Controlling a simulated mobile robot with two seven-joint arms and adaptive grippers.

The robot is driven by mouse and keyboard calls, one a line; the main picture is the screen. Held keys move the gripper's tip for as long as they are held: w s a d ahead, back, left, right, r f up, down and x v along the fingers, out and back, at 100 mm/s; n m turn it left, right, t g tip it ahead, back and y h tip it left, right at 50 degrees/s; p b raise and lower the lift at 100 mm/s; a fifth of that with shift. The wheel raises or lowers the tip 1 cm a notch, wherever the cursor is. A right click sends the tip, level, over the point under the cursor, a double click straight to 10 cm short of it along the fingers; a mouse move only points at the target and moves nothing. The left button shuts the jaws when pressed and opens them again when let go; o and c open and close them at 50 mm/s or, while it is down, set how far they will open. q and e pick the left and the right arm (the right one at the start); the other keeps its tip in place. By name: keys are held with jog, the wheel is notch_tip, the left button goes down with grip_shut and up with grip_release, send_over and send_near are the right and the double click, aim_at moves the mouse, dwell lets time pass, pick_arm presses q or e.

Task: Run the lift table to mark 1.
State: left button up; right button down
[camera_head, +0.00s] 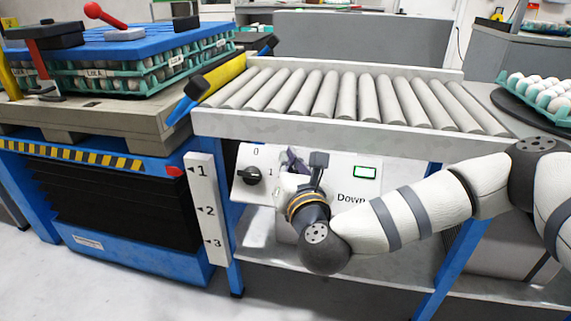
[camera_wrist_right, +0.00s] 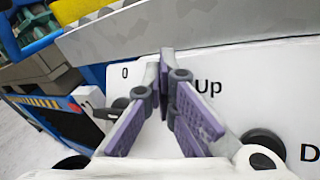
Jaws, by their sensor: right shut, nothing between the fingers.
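The blue lift table (camera_head: 120,238) with black bellows (camera_head: 110,205) stands at the left under a loaded pallet. Its red pointer (camera_head: 175,170) is about level with mark 1 on the white scale (camera_head: 209,225) with marks 1, 2 and 3. The white control panel (camera_head: 345,195) has a black rotary knob (camera_head: 252,176) near 0 and 1, and a green-framed indicator (camera_head: 365,172). My right gripper (camera_head: 291,160) is shut and empty in front of the panel. In the right wrist view its fingertips (camera_wrist_right: 165,58) are beside the "Up" label; contact cannot be told. My left gripper is not visible.
A roller conveyor (camera_head: 330,127) runs above the panel. Stacked egg crates (camera_head: 110,80) with a blue top sit on the pallet (camera_head: 110,118). A yellow-and-blue bar (camera_head: 222,75) stands between pallet and conveyor. An egg tray (camera_head: 555,112) is at the right.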

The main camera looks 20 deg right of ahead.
dwell(0.5)
jog(key=shift+s+a+r+p, duration=0.45)
jog(key=shift+s+r+p, duration=0.2)
jog(key=s+a+r+p, duration=0.2)
jog(key=s+r+p, duration=0.1)
jog(key=shift+r, duration=0.15)
dwell(0.3)
dwell(0.5)
